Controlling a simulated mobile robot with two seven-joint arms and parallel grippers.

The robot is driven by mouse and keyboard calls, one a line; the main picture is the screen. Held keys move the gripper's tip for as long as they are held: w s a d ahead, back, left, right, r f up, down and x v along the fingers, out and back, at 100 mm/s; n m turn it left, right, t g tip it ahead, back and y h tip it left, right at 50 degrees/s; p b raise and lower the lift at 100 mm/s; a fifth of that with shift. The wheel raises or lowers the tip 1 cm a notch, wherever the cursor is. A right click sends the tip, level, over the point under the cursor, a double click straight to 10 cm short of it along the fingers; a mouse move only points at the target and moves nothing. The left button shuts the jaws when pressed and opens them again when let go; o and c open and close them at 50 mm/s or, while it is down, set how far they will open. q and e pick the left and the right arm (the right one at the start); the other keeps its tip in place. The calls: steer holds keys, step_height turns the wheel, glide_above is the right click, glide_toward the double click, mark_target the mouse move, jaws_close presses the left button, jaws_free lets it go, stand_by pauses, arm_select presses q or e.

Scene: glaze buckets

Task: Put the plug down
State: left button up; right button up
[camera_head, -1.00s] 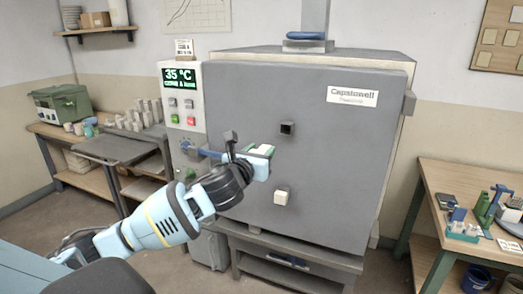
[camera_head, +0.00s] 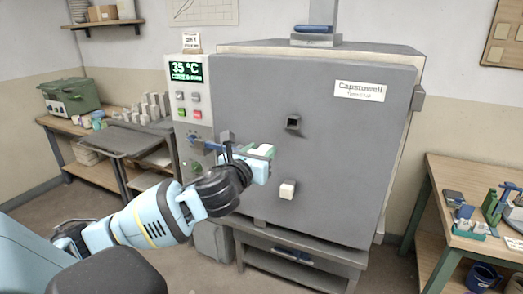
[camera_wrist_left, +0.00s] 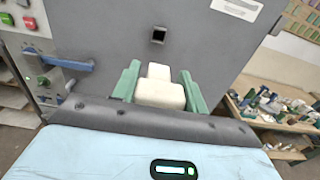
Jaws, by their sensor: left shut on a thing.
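My left gripper (camera_head: 259,163) is shut on a pale white plug (camera_head: 263,150), in front of the kiln's grey door (camera_head: 340,150). In the left wrist view the plug (camera_wrist_left: 160,92) sits between the two green fingers (camera_wrist_left: 160,88). The door has an open, dark square hole (camera_head: 293,122), up and to the right of the held plug in the head view; the hole also shows in the wrist view (camera_wrist_left: 158,36). A second white plug (camera_head: 287,190) sits in the door lower down. My right gripper is not in view.
A control panel (camera_head: 190,95) reading 35 °C and a blue door handle (camera_head: 206,145) are left of the gripper. A workbench (camera_head: 460,165) with small tools stands right. A table (camera_head: 95,140) with cups and a green box (camera_head: 70,95) stands left.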

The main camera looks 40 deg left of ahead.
arm_select(q)
steer(key=shift+s, duration=0.15)
steer(key=s+d+f+m+h, duration=0.1)
steer(key=s+d+f+h, duration=0.1)
steer(key=s+d+f, duration=0.4)
steer(key=s+d+f+m+h, duration=0.1)
steer(key=s+d+f+h, duration=0.1)
steer(key=s+d+f, duration=0.5)
steer(key=d+f, duration=0.4)
steer(key=d, duration=0.1)
steer(key=shift+s+d+m, duration=0.2)
steer(key=shift+s+m, duration=0.1)
steer(key=shift+f, duration=0.1)
